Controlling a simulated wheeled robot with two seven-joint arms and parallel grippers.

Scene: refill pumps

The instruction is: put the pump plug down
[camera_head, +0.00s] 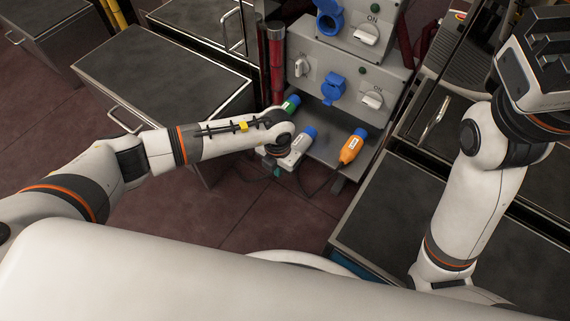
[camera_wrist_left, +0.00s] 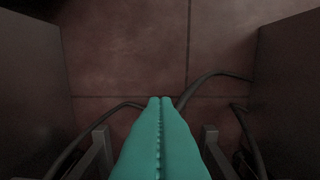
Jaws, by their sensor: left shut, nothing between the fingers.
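Three plugs with blue ends lie on the grey shelf (camera_head: 322,178) below the socket panel: a green one (camera_head: 290,105), a white one (camera_head: 297,148) and an orange one (camera_head: 352,147). The frames do not show which is the pump plug. My left gripper (camera_head: 277,172) points down by the shelf's front left edge, mostly hidden under my wrist. In the left wrist view its teal fingers (camera_wrist_left: 160,102) are pressed together with nothing between them, above the floor. My right wrist is at the upper right; no right fingers can be made out.
The grey panel (camera_head: 318,67) carries blue sockets (camera_head: 333,88) and white switches (camera_head: 371,99). Dark cabinets stand at left (camera_head: 165,75) and right (camera_head: 395,215). Dark cables (camera_wrist_left: 205,83) hang near my left fingers. Red floor (camera_head: 250,220) lies open between the cabinets.

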